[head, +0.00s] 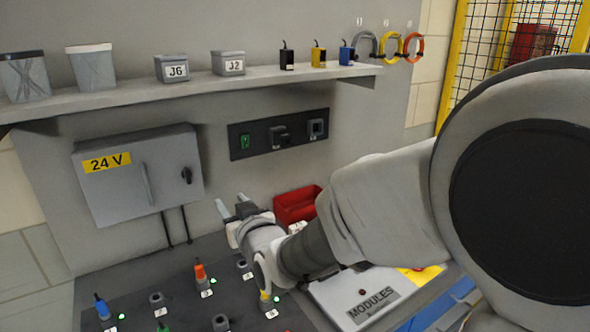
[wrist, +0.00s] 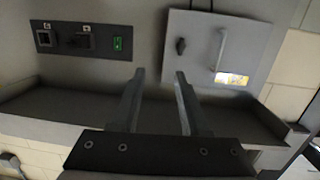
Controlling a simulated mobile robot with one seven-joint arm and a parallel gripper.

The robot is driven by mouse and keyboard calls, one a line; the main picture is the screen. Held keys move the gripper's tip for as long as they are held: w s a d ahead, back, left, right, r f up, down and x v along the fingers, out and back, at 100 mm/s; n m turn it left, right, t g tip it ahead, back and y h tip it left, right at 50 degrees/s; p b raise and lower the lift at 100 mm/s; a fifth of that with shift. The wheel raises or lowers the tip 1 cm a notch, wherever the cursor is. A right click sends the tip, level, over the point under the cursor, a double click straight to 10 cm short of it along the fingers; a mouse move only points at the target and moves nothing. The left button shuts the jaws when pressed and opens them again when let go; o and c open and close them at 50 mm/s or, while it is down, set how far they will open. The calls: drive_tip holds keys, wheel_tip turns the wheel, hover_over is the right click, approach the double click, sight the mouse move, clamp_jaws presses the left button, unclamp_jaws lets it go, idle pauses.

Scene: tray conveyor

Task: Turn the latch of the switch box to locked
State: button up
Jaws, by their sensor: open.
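The grey switch box (head: 125,190) with a yellow "24 V" label hangs on the wall at left in the head view; its door is shut. Its black latch (head: 186,175) sits near the door's right edge, right of a grey bar handle (head: 148,184). The latch looks roughly upright, but its exact setting is too small to tell. My gripper (head: 232,206) is open and empty, right of and below the box, apart from it. The wrist view is upside down; there the box (wrist: 200,70) and latch (wrist: 181,46) show beyond my gripper's fingers (wrist: 159,75).
A dark wall panel (head: 279,134) with a green switch and sockets is right of the box. A shelf (head: 200,87) with bins and small boxes runs above. A red bin (head: 297,205) stands behind my wrist. Below lies a dark board (head: 180,284) with several coloured plugs.

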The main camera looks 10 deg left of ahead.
drive_tip(key=s+a+f+y, duration=0.1)
drive_tip(key=a+f+y, duration=0.1)
drive_tip(key=a, duration=0.2)
drive_tip(key=p, duration=0.3)
approach(188, 176)
drive_tip(key=shift+n, duration=0.3)
drive_tip(key=x, duration=0.8)
drive_tip(key=shift+w+a, duration=0.15)
drive_tip(key=shift+w, duration=0.05)
clamp_jaws()
